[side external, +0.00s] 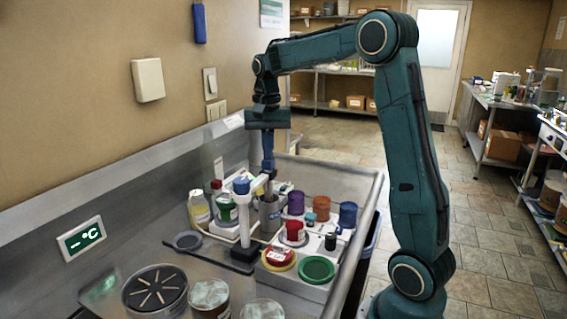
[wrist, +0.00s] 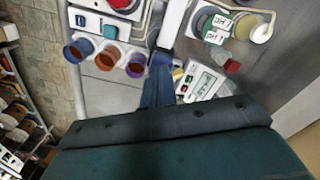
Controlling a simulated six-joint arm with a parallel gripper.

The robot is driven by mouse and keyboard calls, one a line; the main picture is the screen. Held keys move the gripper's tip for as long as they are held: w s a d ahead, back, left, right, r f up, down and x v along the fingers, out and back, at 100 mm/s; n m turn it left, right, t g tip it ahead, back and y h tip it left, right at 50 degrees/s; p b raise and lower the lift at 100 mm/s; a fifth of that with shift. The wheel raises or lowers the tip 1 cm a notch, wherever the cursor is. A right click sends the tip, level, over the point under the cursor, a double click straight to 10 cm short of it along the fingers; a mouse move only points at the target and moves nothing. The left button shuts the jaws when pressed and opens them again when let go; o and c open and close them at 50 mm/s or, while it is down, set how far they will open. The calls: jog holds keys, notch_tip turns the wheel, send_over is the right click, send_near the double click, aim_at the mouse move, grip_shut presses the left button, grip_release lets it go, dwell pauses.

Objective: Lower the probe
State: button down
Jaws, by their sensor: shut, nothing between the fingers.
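What looks like the probe stand is a white upright post (side external: 247,222) on a dark base (side external: 237,259), with a blue-topped part (side external: 241,185) beside a short white arm. The white arm also shows in the wrist view (wrist: 173,22). The probe's own tip I cannot make out. My gripper (side external: 268,174) points down just right of the white arm, above a grey cylinder (side external: 270,214). Its blue fingers are together with nothing between them; they also show in the wrist view (wrist: 160,66), close to the white arm. Whether they touch it I cannot tell.
Purple (side external: 296,203), orange (side external: 322,207) and blue (side external: 347,214) cups stand to the right. A meter (wrist: 201,81) and bottles labelled pH 7 (wrist: 216,30) are near.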

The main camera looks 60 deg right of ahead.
jog(key=shift+r, duration=2.55)
